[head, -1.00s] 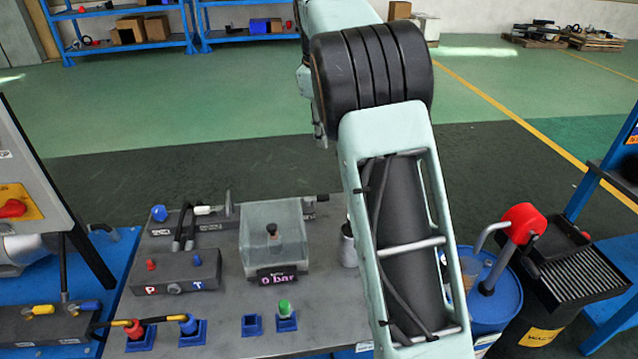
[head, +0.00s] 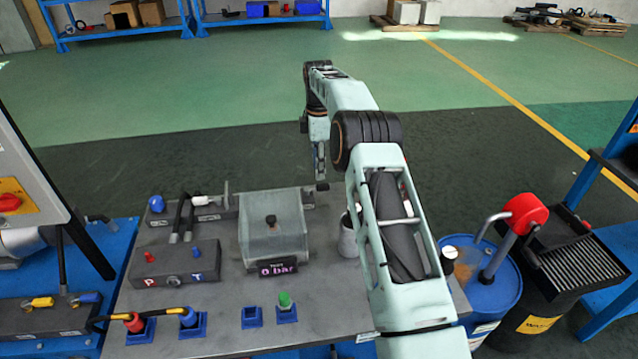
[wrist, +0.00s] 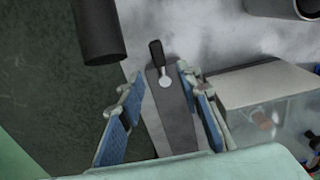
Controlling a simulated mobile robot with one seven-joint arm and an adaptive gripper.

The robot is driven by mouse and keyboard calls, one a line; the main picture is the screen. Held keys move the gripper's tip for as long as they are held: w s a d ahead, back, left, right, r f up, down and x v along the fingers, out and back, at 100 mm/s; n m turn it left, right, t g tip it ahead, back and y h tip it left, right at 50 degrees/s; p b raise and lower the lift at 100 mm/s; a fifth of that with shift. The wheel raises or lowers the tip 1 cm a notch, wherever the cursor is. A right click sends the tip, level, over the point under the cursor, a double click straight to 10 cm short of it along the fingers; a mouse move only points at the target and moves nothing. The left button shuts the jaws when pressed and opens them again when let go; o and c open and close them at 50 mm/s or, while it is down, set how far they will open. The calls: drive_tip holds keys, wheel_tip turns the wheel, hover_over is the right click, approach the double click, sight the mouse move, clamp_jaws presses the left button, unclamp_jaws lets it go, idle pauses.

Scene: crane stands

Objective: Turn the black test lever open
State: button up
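The black test lever (wrist: 157,55) shows in the wrist view. It has a pale round pivot (wrist: 165,82) and sits on a long grey block (wrist: 172,118). My gripper (wrist: 160,92) is open, with one blue-padded finger on each side of the block. The lever's handle points up in the picture, beyond the fingertips. I see no contact with the lever. In the head view my gripper (head: 320,170) hangs down at the back right of the bench, by the block's end (head: 308,199); the lever itself is largely hidden there.
A clear-covered box (head: 273,228) with a "0 bar" display (head: 278,269) stands close to the block. A grey cup (head: 348,240) is to its right, partly behind my arm. A dark cylinder (wrist: 98,30) lies upper left in the wrist view. A blue drum (head: 490,290) stands right of the bench.

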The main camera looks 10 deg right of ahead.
sight(319, 185)
wheel_tip(319, 185, down, 7)
drive_tip(key=shift+r, duration=0.2)
clamp_jaws()
idle(0.4)
